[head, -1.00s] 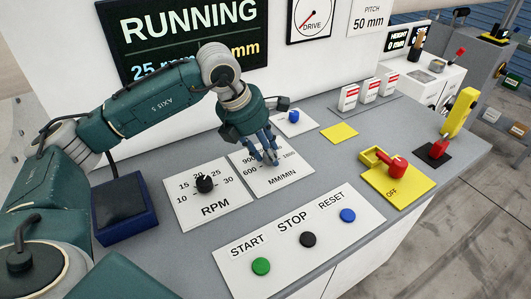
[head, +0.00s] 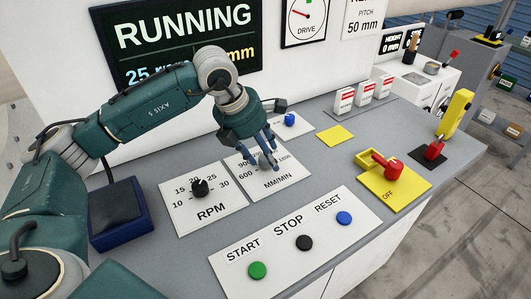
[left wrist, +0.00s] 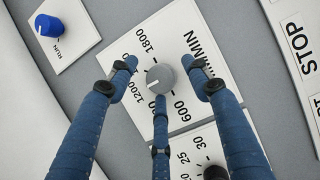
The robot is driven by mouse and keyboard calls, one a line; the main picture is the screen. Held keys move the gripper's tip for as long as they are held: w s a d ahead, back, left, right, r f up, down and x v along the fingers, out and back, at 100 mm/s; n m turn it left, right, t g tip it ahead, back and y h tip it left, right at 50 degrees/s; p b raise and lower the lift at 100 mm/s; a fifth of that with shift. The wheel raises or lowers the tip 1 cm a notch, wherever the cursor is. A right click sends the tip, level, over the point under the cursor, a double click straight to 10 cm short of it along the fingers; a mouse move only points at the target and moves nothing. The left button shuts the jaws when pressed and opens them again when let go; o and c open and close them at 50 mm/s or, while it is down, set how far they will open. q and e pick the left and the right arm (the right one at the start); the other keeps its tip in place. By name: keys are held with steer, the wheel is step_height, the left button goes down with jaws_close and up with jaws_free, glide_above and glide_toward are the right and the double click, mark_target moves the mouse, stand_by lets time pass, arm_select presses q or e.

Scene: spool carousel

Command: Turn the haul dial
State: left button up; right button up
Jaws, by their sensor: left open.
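The haul dial (left wrist: 160,78) is a grey round knob with a white mark on its lower-left side, on the white MM/MIN plate (head: 282,182). The mark faces roughly towards 1200 in the left wrist view. My left gripper (head: 266,162) is over this plate, pointing down, and hides most of the knob in the head view. In the left wrist view its three blue fingers are open and spread around the knob, two above and to the sides, one below. I cannot tell whether any finger touches it. My right gripper is not in view.
The RPM plate with a black knob (head: 200,187) is beside it. A blue RUN knob (head: 290,119) is behind. START (head: 258,271), STOP (head: 304,243) and RESET (head: 344,218) buttons are in front. A red handle (head: 390,168) is at right. The screen (head: 180,40) reads RUNNING.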

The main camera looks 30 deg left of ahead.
arm_select(q)
steer(key=v, duration=1.2)
steer(key=shift+d, duration=0.2)
steer(key=shift+w, duration=0.1)
